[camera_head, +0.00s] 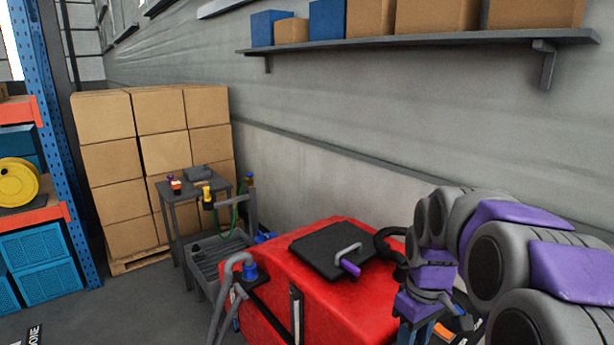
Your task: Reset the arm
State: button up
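My arm comes in from the right edge in grey and purple links and bends down in front of the red scrubber tank (350,300). My gripper (414,335) points down at the bottom of the view, by the tank's right side. Its fingertips are cut off or hidden, so I cannot tell whether it is open or holds anything. On the tank's top lies a black lid (325,250) with a grey handle and a purple piece. A black curved hose (388,240) is beside the lid, partly behind my arm.
A small grey table (183,190) and a grey cart (215,262) stand behind the tank. Stacked cardboard boxes (135,150) and a blue-orange rack (55,130) are at left. A wall shelf (420,42) holds boxes above. The floor at lower left is mostly clear.

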jog(key=s+a+f+m+b, duration=0.1)
jog(key=s+a+f+m, duration=0.1)
jog(key=s, duration=0.7)
jog(key=s+a+f+m+b, duration=0.1)
jog(key=s+f, duration=0.3)
jog(key=s, duration=0.5)
jog(key=s+a+f+m+g+b, duration=0.1)
jog(key=s+a+f+m+b, duration=0.1)
jog(key=s, duration=0.7)
notch_tip(320, 180, down, 2)
jog(key=shift+s+a+f+m, duration=0.1)
jog(key=shift+s+a+m, duration=0.2)
jog(key=shift+a, duration=0.4)
